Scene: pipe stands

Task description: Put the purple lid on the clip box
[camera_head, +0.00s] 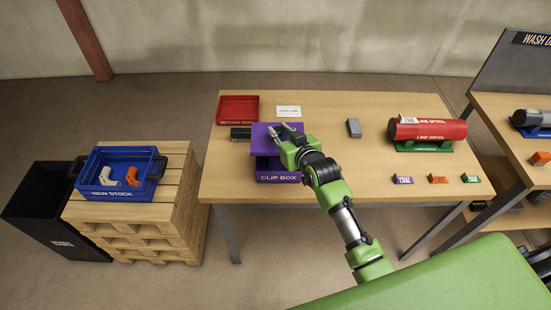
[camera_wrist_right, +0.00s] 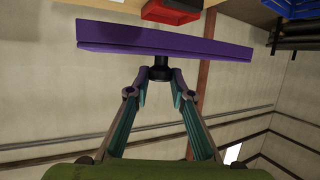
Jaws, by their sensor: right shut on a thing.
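The purple lid (camera_head: 263,133) is a flat panel with a black knob (camera_wrist_right: 161,72). My right gripper (camera_head: 284,129) is shut on this knob, which shows between its fingertips in the wrist view (camera_wrist_right: 161,76). The purple clip box (camera_head: 278,178) stands on the main table with its label facing the front edge. In the head view the lid lies over the back of the box, and dark inside shows below it; I cannot tell whether they touch. My gripper and forearm hide part of the lid and the box's right side. My left gripper is in neither view.
A red return tray (camera_head: 238,109), a white card (camera_head: 288,112) and a dark ribbed block (camera_head: 240,133) lie close behind and left. A grey block (camera_head: 353,128), the red line spool (camera_head: 430,130) and small tags (camera_head: 438,179) are to the right. A blue bin (camera_head: 119,173) sits on pallets left.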

